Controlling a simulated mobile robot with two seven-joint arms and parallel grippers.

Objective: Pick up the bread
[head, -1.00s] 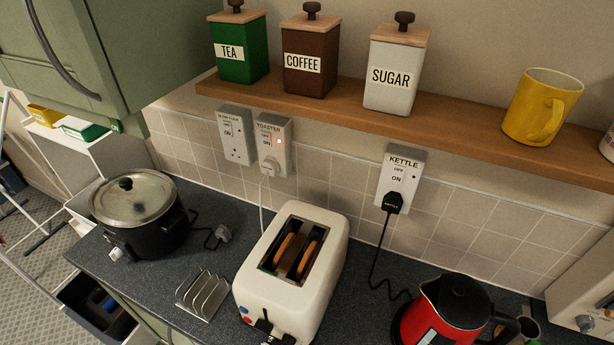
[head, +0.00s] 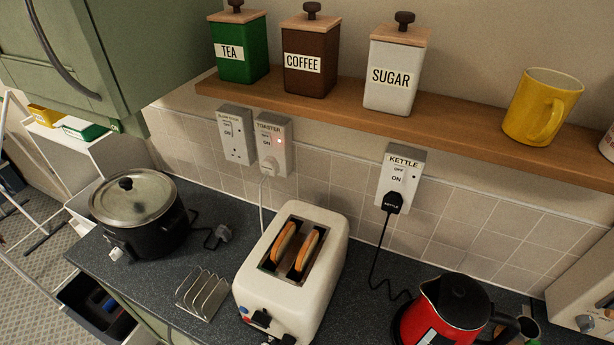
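Two slices of bread stand upright in the slots of the white toaster (head: 318,262), side by side. The left slice (head: 284,243) and the right slice (head: 307,250) both stick up out of the slots, with their brown crusts showing. Their lower parts are hidden inside the toaster. The toaster stands on the dark worktop. Neither of my grippers shows in the head view.
A metal toast rack (head: 203,294) stands left of the toaster, and a slow cooker (head: 137,212) farther left. A red kettle (head: 440,312) is at the right. A wooden shelf (head: 340,112) with canisters and a yellow mug (head: 541,107) overhangs the back.

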